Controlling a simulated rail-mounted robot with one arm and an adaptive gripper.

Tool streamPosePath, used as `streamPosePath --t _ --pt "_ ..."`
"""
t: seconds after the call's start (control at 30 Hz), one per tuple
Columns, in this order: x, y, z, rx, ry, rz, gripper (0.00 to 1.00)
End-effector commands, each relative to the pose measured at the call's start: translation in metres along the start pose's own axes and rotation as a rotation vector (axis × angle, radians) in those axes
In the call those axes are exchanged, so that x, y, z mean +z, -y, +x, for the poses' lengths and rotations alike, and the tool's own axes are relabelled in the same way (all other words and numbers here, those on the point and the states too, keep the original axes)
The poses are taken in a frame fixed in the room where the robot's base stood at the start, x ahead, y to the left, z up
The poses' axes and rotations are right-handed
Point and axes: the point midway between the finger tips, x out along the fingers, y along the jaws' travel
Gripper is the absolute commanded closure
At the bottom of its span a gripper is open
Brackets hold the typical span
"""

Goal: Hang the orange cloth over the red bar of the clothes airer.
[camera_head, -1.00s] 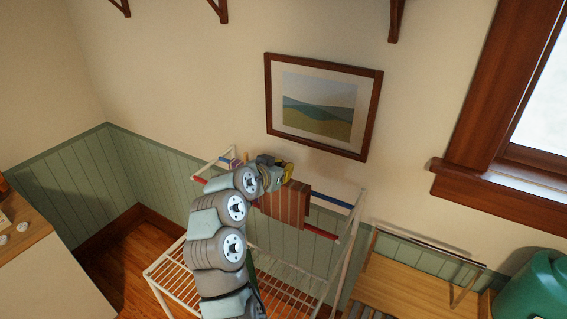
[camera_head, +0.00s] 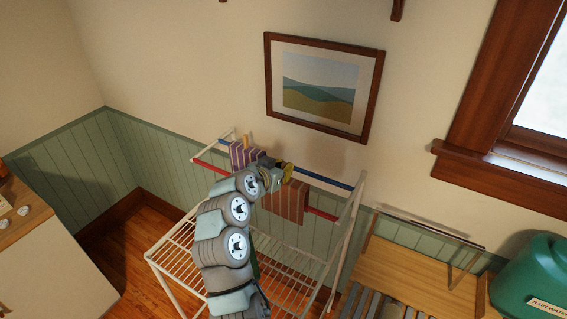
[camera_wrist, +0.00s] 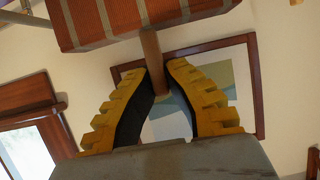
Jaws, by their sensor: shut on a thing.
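The orange cloth (camera_head: 285,202), striped and brownish orange, is at the red bar (camera_head: 321,215) of the clothes airer (camera_head: 352,215). It covers the middle of the bar in the head view. I cannot tell whether it rests on the bar. My gripper (camera_head: 286,173) is just above the cloth. In the wrist view, my gripper (camera_wrist: 160,73) is shut on a wooden handle (camera_wrist: 153,58) that runs up to the orange cloth (camera_wrist: 130,22). The red bar does not show there, and my arm hides part of it in the head view.
A purple striped cloth (camera_head: 241,155) with a peg-like handle hangs at the blue bar (camera_head: 325,180), left of my gripper. A framed picture (camera_head: 374,95) hangs on the wall behind. A wooden bench (camera_head: 405,270) and a green barrel (camera_head: 535,275) stand at the right.

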Motion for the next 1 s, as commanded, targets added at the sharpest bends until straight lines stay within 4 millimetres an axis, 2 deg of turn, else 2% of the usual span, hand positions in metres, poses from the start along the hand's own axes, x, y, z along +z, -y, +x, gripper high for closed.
streamPosePath --t 0.7,1.0 --pt "0.046 -0.001 0.019 0.001 0.001 0.000 1.00" --pt "0.057 -0.001 0.023 0.001 0.001 0.000 1.00"
